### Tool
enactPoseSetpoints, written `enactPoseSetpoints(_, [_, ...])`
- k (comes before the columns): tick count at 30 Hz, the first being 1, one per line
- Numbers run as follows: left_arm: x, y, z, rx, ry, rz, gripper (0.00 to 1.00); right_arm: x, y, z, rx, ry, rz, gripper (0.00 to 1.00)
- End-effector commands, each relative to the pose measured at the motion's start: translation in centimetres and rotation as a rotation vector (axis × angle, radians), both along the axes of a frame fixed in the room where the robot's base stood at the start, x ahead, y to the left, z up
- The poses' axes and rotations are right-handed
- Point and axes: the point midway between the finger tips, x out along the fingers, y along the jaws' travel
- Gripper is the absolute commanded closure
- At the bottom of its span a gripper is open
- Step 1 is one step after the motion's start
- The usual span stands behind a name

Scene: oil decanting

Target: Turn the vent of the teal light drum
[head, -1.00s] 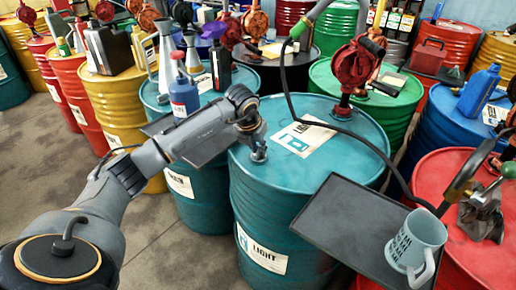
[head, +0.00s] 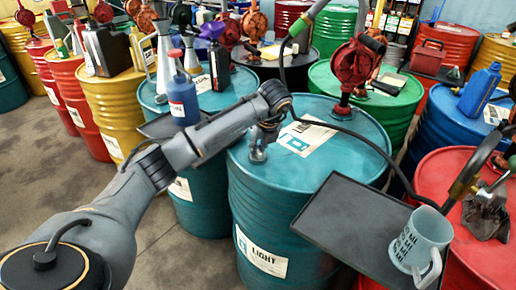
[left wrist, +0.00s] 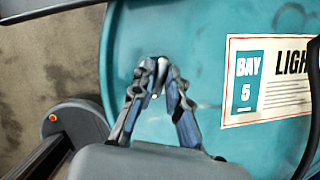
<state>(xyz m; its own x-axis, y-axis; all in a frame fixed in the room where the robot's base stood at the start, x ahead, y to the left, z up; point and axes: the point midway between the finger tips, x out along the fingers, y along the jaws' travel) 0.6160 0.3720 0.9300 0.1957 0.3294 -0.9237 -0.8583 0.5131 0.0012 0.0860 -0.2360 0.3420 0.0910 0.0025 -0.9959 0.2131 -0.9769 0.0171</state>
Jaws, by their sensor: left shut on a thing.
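The teal light drum (head: 270,205) stands upright in the middle of the head view, with a "LIGHT" label on its side. Its top and a "BAY 5" label (left wrist: 266,80) show in the left wrist view. My left gripper (head: 258,154) points down at the drum's top, near the left rim. In the left wrist view its fingertips (left wrist: 157,68) are close together at the vent's place. It is shut on the vent, which the fingers mostly hide. My right gripper is in neither view.
A dark tray (head: 345,225) with a grey mug (head: 419,243) is at the drum's front right. A red hand pump (head: 353,68) with a black hose stands behind. A blue bottle (head: 183,98) is on the drum to the left. Other drums crowd around.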

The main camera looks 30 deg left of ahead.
Motion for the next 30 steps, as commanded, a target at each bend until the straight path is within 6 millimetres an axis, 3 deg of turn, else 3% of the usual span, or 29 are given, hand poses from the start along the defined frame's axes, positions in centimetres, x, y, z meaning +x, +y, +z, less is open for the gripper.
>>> enactPoseSetpoints(12, [0.11, -0.03, 0.05, -0.001, -0.002, 0.201, 1.0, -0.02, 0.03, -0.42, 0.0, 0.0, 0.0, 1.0])
enactPoseSetpoints(29, [0.13, -0.04, 0.08, -0.002, -0.003, 0.233, 1.0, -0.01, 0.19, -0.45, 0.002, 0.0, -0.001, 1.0])
enactPoseSetpoints(30, [0.13, -0.04, 0.08, -0.002, -0.003, 0.233, 0.83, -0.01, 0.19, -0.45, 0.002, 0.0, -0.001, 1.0])
